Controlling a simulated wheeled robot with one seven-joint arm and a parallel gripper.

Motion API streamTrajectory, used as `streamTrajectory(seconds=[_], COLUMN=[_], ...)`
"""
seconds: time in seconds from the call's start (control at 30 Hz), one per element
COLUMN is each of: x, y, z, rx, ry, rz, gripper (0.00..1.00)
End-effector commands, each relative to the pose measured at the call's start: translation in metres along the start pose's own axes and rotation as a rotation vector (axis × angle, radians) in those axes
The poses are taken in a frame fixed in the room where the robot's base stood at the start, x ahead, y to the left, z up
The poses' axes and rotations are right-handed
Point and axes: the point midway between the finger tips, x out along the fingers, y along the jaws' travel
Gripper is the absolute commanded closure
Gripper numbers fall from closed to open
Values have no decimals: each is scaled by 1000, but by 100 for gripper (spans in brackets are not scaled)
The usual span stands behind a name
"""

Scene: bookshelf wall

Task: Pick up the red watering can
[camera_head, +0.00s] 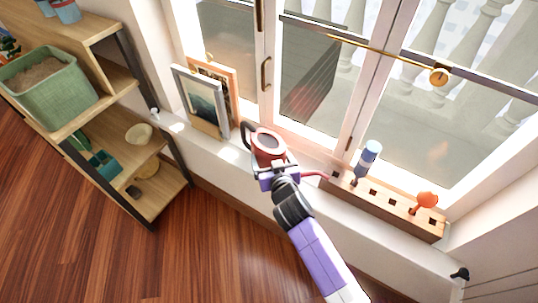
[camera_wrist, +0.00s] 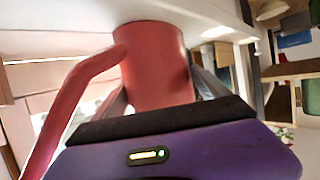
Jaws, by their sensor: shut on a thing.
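The red watering can (camera_head: 268,143) is at the window sill in the head view, with a dark handle on its left and a thin red spout reaching right. In the wrist view its red body (camera_wrist: 155,65) fills the middle, and a red tube-like part (camera_wrist: 75,105) runs down to the left. My gripper (camera_head: 272,166) is shut on the can's body, with a finger on each side of it in the wrist view. I cannot tell whether the can touches the sill.
Picture frames (camera_head: 203,100) lean at the window left of the can. A wooden block with holes (camera_head: 385,200) stands on the sill to the right, holding a blue-and-white tool (camera_head: 367,158) and an orange item (camera_head: 426,200). A wooden shelf (camera_head: 98,105) with a green bin (camera_head: 48,88) stands at left.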

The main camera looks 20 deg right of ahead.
Motion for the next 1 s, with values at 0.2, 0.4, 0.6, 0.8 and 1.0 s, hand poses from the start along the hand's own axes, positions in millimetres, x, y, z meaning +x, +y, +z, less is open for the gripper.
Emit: streamTrajectory(seconds=[0.2, 0.4, 0.6, 0.8, 1.0], x=[0, -5, -18, -38, -58], y=[0, 0, -1, -1, -1], z=[-3, -16, -47, -97, -142], rx=[0, 1, 2, 1, 1], ry=[4, 6, 9, 11, 9], rz=[-1, 0, -1, -2, -3], gripper=[71, 71, 90, 91, 91])
